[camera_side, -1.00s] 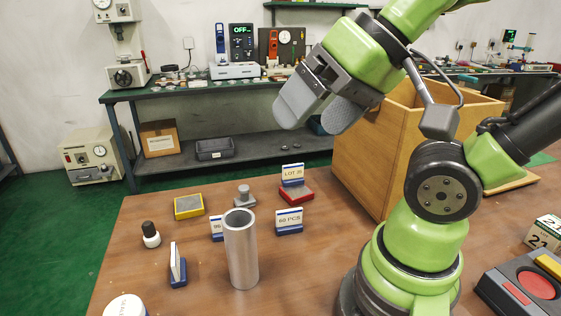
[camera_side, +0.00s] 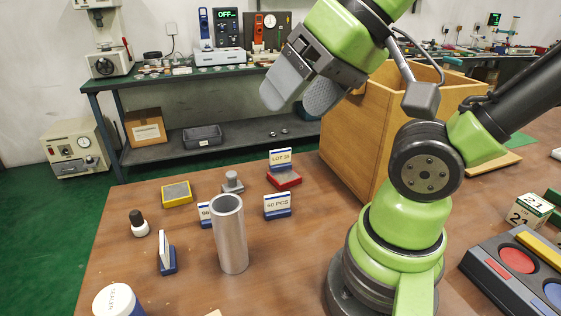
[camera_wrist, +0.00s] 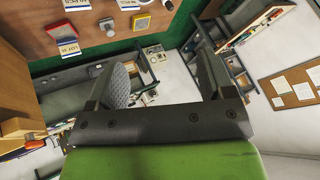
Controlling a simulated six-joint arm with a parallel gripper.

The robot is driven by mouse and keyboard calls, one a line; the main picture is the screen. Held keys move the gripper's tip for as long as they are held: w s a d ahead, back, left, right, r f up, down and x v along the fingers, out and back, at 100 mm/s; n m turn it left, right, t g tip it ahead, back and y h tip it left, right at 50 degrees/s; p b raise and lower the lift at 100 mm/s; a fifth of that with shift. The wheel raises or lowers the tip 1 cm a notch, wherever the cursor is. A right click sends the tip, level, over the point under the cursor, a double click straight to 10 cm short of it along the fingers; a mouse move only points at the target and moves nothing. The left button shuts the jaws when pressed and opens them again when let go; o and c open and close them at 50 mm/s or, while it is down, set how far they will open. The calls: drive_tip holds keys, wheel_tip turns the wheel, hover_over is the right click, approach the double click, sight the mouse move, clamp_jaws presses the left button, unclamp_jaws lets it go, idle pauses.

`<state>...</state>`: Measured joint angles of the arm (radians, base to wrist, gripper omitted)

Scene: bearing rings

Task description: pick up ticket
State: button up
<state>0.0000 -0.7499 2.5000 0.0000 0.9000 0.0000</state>
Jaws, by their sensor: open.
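Several small white tickets stand in blue holders on the brown table. One reads LOT with a blurred number (camera_side: 280,158) and stands by a red block. One reads 60 PCS (camera_side: 277,202). A third ticket (camera_side: 205,211) is partly hidden behind a metal tube, and a fourth (camera_side: 164,247) is seen nearly edge-on at the left. My gripper (camera_side: 297,94) is open and empty, high above and behind the tickets. In the wrist view, my gripper (camera_wrist: 163,72) has nothing between its fingers; the LOT ticket (camera_wrist: 68,48) and the 60 PCS ticket (camera_wrist: 76,4) show at upper left.
An upright metal tube (camera_side: 229,236) stands amid the tickets. A yellow-edged block (camera_side: 177,194), a red block (camera_side: 286,179), a grey knobbed piece (camera_side: 232,182) and a black-capped bottle (camera_side: 139,224) are nearby. A large wooden box (camera_side: 352,160) stands right of them. The front middle table is mostly clear.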

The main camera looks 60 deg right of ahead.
drive_tip(key=c, duration=0.6)
drive_tip(key=w+d+m+g+h, duration=0.2)
drive_tip(key=w+d+m, duration=0.45)
drive_tip(key=w, duration=0.25)
drive_tip(key=m+g, duration=0.5)
drive_tip(key=m, duration=1.2)
hover_over(280, 163)
drive_tip(key=shift+n, duration=0.25)
drive_tip(key=f, duration=1.8)
drive_tip(key=shift+w+d, duration=0.15)
drive_tip(key=shift+d, duration=0.2)
wheel_tip(280, 163, down, 4)
drive_tip(key=shift+f, duration=0.2)
drive_tip(key=shift+a+f, duration=0.1)
drive_tip(key=shift+f, duration=2.65)
